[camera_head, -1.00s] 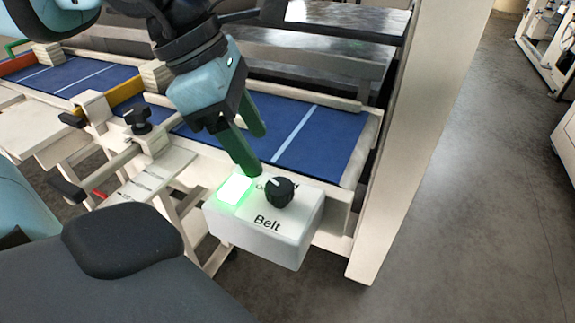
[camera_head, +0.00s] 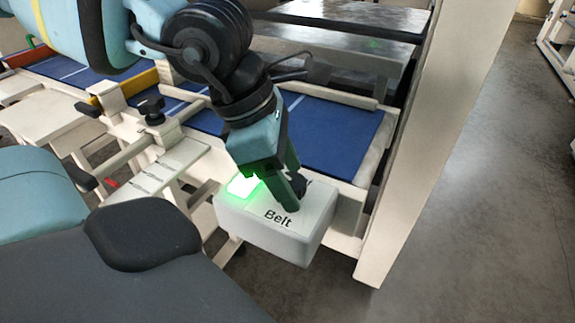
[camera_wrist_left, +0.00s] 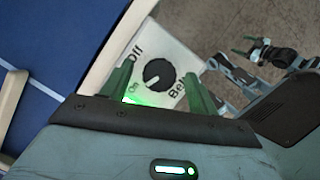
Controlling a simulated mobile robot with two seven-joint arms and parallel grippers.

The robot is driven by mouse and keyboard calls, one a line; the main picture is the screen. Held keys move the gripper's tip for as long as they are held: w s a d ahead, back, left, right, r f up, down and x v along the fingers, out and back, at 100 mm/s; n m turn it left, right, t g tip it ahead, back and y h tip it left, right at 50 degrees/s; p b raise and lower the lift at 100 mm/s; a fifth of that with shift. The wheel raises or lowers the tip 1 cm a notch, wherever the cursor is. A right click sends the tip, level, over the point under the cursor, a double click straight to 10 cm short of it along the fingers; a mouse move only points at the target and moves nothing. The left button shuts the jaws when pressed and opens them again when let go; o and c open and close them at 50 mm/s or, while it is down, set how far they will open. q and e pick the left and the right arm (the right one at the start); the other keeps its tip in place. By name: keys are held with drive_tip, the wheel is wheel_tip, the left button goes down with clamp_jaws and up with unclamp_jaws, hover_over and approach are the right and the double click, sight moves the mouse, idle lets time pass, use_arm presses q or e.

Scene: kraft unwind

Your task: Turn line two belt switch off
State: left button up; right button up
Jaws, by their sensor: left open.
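The belt switch box (camera_head: 268,238) is white with the word "Belt" on its top and a lit green lamp (camera_head: 241,185). Its black knob (camera_wrist_left: 158,73) shows in the left wrist view, with "Off" and "On" printed beside it. The knob's white pointer line is on the side of "On". My left gripper (camera_head: 293,203) is over the box, and its green fingers hide most of the knob in the head view. In the left wrist view the open fingers (camera_wrist_left: 158,88) stand on either side of the knob; I cannot tell whether they touch it.
A blue conveyor belt (camera_head: 335,130) runs behind the box. A cream upright post (camera_head: 440,130) stands right of it. A rail with a black clamp knob (camera_head: 151,107) is to the left.

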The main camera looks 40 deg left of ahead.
use_arm(q)
drive_tip(key=c, duration=1)
drive_tip(key=shift+o, duration=0.2)
